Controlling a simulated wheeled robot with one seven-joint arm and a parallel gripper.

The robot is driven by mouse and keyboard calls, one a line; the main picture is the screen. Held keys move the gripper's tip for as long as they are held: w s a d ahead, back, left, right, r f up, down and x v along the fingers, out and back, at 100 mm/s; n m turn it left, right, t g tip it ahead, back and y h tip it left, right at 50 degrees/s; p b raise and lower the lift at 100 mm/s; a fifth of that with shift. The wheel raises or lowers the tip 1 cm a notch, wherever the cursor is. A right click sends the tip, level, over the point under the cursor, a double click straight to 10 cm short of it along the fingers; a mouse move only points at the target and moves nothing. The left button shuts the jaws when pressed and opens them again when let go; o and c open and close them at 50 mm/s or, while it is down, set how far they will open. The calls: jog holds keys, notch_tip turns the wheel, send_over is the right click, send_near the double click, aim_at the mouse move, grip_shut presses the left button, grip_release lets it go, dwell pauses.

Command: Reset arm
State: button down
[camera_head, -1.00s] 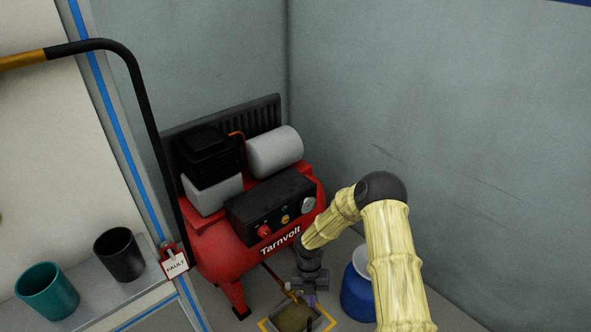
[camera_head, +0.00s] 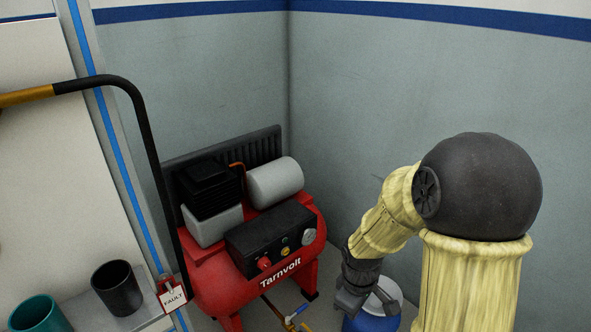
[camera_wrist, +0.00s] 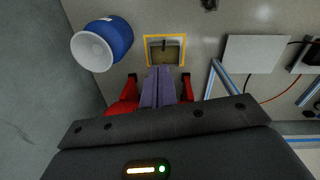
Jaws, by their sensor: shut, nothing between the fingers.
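My gripper (camera_wrist: 158,86) shows in the wrist view with its purple-grey fingers together and nothing between them. It points down at the floor. In the head view my gripper (camera_head: 350,303) is at the lower middle right, in front of the blue drum (camera_head: 372,318), with its fingertips hard to make out. My arm rises on the right with a large black joint and pale yellow covers. In the wrist view a yellow-framed square pit (camera_wrist: 165,37) in the floor lies just beyond the fingertips.
A red Tarnvolt compressor (camera_head: 240,285) stands in the corner, left of my gripper. The blue drum with a white top (camera_wrist: 102,44) is left of the pit. A shelf (camera_head: 135,322) holds a black cup (camera_head: 117,288) and a teal cup (camera_head: 40,315). A FAULT tag (camera_head: 173,298) hangs beside it.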

jog(key=s+d+r+m+t, duration=0.2)
jog(key=s+r+m, duration=0.4)
jog(key=m, duration=0.4)
jog(key=w+p+v, duration=0.2)
jog(key=p+v, duration=0.9)
jog(key=w+d+r+p+v, duration=0.1)
jog(key=w+p+v, duration=0.2)
jog(key=p+v, duration=0.8)
jog(key=w+p+v, duration=0.2)
jog(key=p+v, duration=0.9)
jog(key=p, duration=0.2)
jog(key=shift+w+d+r+y, duration=0.2)
jog(key=shift+d+r+y, duration=0.15)
jog(key=shift+r, duration=0.4)
jog(key=shift+w+d+f, duration=0.1)
